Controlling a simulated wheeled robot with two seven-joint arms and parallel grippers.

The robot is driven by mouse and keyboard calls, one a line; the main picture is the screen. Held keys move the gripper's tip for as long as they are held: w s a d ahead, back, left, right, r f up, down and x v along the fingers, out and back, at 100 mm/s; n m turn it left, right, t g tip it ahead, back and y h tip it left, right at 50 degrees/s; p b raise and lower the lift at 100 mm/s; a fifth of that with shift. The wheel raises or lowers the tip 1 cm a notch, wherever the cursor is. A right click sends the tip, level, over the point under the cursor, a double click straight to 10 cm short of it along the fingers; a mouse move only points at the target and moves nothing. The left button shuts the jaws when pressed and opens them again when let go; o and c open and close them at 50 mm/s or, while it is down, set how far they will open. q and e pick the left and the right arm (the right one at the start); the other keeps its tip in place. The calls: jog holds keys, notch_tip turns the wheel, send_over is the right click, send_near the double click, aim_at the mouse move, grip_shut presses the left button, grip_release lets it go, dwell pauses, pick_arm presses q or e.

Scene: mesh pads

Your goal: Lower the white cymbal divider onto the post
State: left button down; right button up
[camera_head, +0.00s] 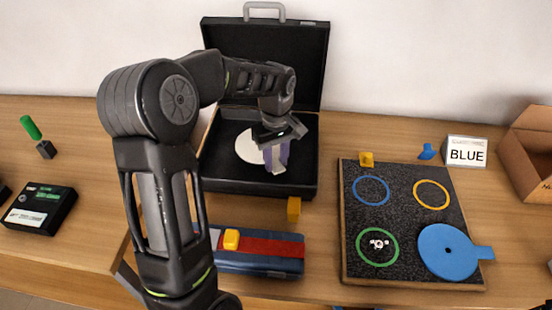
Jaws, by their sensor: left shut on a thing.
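The white cymbal divider (247,147) is a thin pale disc over the inside of an open black case (228,182). My left gripper (276,167) points down at the disc's right edge and is shut on it. The gripper and its purplish fingers cover the right part of the disc. I cannot tell whether the disc hangs above the case floor or touches it. No post can be made out; the disc or my arm may hide it. My right gripper is not in view.
The case lid stands open at the back. A dark speckled board (400,220) with coloured rings and a blue disc (447,252) lies at right. A yellow block (294,209) and a red-blue box (270,254) lie in front of the case. A cardboard box (527,150) stands far right.

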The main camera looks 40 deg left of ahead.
pick_arm(q)
jog(key=c, duration=1)
grip_release()
jog(key=shift+o, duration=0.2)
jog(key=shift+r+b, duration=0.35)
jog(key=shift+r, duration=3.55)
jog(key=shift+r, duration=0.1)
